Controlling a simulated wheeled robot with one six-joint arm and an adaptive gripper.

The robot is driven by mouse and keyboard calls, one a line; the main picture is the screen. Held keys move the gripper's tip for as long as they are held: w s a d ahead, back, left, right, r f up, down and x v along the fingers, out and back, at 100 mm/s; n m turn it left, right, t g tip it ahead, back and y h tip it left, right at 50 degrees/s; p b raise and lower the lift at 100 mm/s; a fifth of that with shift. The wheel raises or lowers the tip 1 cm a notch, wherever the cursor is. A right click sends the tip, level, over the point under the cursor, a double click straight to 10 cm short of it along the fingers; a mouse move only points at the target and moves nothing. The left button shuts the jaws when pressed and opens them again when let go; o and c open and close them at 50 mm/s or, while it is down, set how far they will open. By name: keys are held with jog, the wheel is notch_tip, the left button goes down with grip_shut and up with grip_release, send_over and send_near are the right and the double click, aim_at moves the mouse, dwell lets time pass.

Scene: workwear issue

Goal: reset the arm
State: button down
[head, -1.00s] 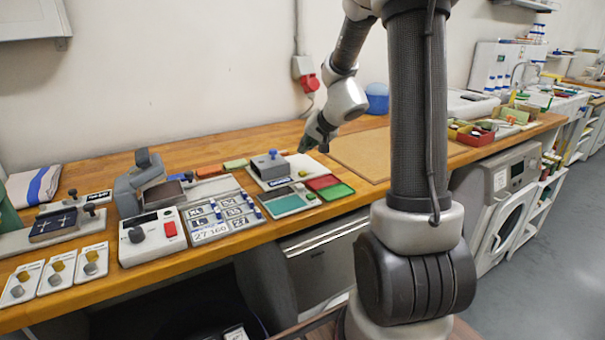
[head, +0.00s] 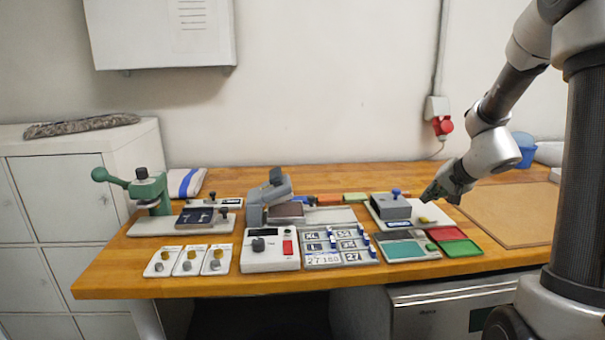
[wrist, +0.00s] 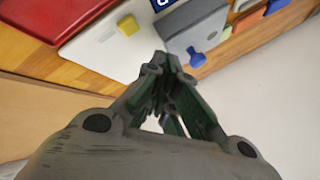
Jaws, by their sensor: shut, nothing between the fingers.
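My arm comes in from the right in the head view. My gripper (head: 435,192) hangs above the right part of the wooden bench, close to a grey box with a blue knob (head: 392,206) on a white plate. In the wrist view my gripper (wrist: 163,65) has its dark green fingers drawn together, with nothing held between them. The grey box (wrist: 197,28) and a yellow block (wrist: 128,25) on the white plate show just beyond the fingertips there.
Red (head: 446,234) and green (head: 461,248) trays lie on the bench's front edge. A white control box (head: 270,262), a grey press (head: 268,195) and a green press (head: 150,190) stand to the left. A brown board (head: 510,212) lies clear at right.

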jog(key=s+g, duration=0.1)
jog(key=s, duration=0.1)
jog(key=s+a+f+y, duration=0.1)
jog(key=s, duration=0.1)
jog(key=s+a+n+g, duration=0.1)
jog(key=s, duration=0.2)
jog(key=shift+s+a+f+g, duration=0.1)
jog(key=shift+a+f+g, duration=0.1)
jog(key=shift+a+g, duration=0.1)
jog(key=s+a+r+n+g+h, duration=0.1)
jog(key=s+r+n, duration=0.2)
jog(key=s, duration=0.9)
jog(key=s+a+r+n+h, duration=0.1)
jog(key=s+r+n, duration=0.3)
jog(key=s+r, duration=0.5)
jog(key=shift+s+a+g+h, duration=0.25)
jog(key=shift+s+g+h, duration=0.25)
jog(key=shift+s, duration=1.4)
